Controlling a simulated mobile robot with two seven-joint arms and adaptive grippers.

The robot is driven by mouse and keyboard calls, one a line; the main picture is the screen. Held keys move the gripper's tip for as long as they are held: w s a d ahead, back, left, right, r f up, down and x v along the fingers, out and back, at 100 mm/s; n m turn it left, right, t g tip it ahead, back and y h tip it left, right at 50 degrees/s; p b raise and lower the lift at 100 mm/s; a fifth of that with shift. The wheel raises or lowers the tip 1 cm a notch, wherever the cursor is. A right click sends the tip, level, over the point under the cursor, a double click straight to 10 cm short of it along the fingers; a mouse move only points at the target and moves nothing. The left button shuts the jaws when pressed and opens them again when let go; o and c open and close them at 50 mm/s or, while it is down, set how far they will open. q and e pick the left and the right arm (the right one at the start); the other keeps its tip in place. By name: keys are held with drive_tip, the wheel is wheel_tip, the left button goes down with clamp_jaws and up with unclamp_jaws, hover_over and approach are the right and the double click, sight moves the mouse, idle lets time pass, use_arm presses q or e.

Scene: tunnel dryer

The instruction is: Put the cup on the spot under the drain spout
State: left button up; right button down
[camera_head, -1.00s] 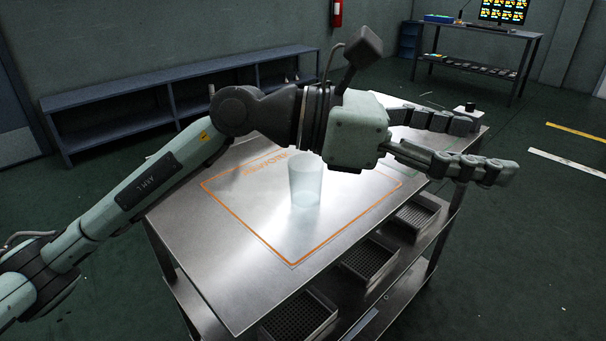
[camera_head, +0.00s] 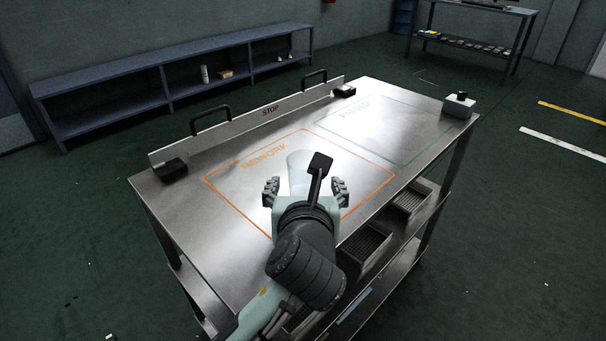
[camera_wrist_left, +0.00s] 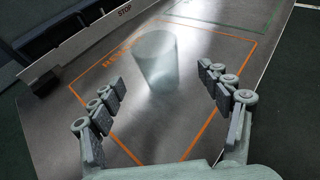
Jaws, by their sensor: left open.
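The cup (camera_head: 299,166) is pale and translucent. It stands upright on the steel table inside the orange rectangle, partly hidden behind my left gripper in the head view. In the left wrist view the cup (camera_wrist_left: 155,58) is just ahead of the fingertips, in line with the gap between them. My left gripper (camera_head: 305,188) is open, with one finger on each side of the near side of the cup; in the wrist view its fingers (camera_wrist_left: 160,82) are spread wide and empty. The drain spout and the spot under it are not in view. My right gripper is not in view.
The table (camera_head: 225,255) has an orange area marked REWORK and a green outlined area (camera_head: 372,128). A long STOP bar (camera_head: 268,112) with two handles runs along the far edge. A small grey box (camera_head: 459,106) sits at the right corner. Metal trays (camera_head: 368,247) sit underneath.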

sight(304, 179)
use_arm(q)
drive_tip(key=x, duration=0.7)
drive_tip(key=shift+w+a+f, duration=0.1)
drive_tip(key=shift+w+f, duration=0.1)
drive_tip(key=c, duration=1.4)
